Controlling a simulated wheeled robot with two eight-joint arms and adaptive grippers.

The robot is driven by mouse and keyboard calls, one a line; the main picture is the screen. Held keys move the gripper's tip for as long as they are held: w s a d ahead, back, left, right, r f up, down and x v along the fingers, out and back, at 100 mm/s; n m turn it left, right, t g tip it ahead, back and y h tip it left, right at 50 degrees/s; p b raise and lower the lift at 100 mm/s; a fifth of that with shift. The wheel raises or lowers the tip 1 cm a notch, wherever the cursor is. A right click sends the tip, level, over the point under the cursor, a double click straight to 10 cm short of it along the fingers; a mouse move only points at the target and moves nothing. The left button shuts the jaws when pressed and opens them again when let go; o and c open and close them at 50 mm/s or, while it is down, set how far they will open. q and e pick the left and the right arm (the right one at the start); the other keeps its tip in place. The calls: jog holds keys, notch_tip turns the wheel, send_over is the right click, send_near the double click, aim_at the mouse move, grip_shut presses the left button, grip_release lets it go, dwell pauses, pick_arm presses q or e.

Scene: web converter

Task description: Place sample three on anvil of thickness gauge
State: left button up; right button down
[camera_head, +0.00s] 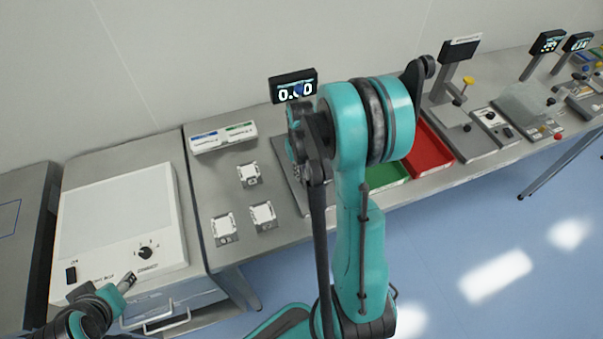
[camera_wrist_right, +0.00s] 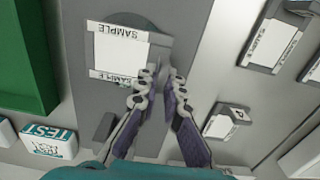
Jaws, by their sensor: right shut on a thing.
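In the right wrist view my right gripper (camera_wrist_right: 165,75) is shut at the near edge of a white sample (camera_wrist_right: 120,48) with "SAMPLE" labels at two ends. The sample is over the grey base of the thickness gauge (camera_wrist_right: 104,127), partly over a dark round disc; contact with the anvil cannot be told. In the head view my right arm hides the held sample and most of the gauge, but its display (camera_head: 293,88) shows. My left gripper (camera_head: 129,281) is at the lower left, away from the samples; its opening is unclear.
White cards sit on grey holders left of the gauge (camera_head: 223,228), (camera_head: 263,215), (camera_head: 249,175). A white box (camera_head: 222,137) stands behind them. Green (camera_head: 388,176) and red (camera_head: 430,150) trays lie right of the gauge. A white instrument (camera_head: 120,220) stands at far left.

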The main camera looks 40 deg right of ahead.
jog(key=c, duration=2.1)
grip_release()
jog(key=shift+f, duration=0.15)
jog(key=o, duration=0.4)
jog(key=shift+r, duration=0.2)
